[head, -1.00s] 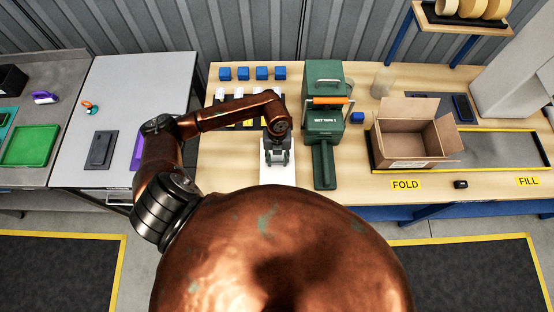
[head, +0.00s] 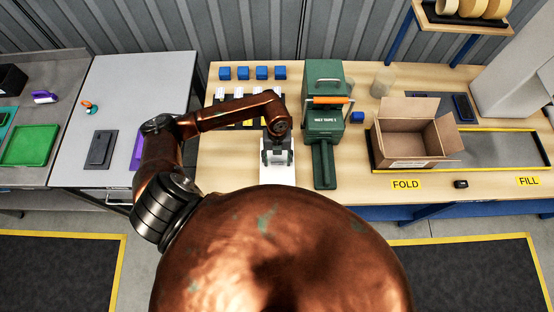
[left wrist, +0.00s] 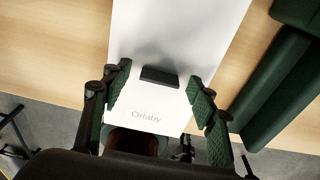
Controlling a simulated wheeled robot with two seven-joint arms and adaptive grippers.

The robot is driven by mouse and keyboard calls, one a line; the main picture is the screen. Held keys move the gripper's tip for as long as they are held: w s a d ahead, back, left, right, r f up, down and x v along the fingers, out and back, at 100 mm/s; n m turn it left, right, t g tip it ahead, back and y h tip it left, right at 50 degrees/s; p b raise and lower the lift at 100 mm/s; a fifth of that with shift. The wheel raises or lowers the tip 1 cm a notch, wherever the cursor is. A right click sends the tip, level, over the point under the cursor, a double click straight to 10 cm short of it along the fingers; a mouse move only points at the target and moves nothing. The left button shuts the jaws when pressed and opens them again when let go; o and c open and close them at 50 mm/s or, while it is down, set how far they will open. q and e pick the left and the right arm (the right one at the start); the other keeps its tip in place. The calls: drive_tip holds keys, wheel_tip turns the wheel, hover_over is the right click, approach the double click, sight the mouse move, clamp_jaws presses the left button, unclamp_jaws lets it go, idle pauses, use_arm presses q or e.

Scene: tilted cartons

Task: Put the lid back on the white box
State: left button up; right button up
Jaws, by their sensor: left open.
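A white, flat-topped piece (head: 278,178) lies on the wooden bench under my left gripper (head: 277,160). In the left wrist view its white face (left wrist: 180,35) carries a dark raised handle (left wrist: 159,77) and the word "Orlaby". I cannot tell whether this is the lid alone or the lid resting on the white box. My left gripper (left wrist: 158,80) is open, its green-padded fingers on either side of the handle and apart from it. My gripper hides part of the white piece in the head view. My right gripper is not in view.
A green tape machine (head: 324,125) stands close right of the white piece. Several blue blocks (head: 243,73) line the back. An open carton (head: 410,140) sits farther right. A grey table (head: 140,90) adjoins on the left.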

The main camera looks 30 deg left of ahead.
use_arm(q)
wheel_tip(320, 180, up, 19)
drive_tip(key=w+p, duration=0.1)
drive_tip(key=p, duration=0.3)
drive_tip(key=shift+a, duration=0.4)
idle(0.5)
drive_tip(key=shift+f, duration=0.1)
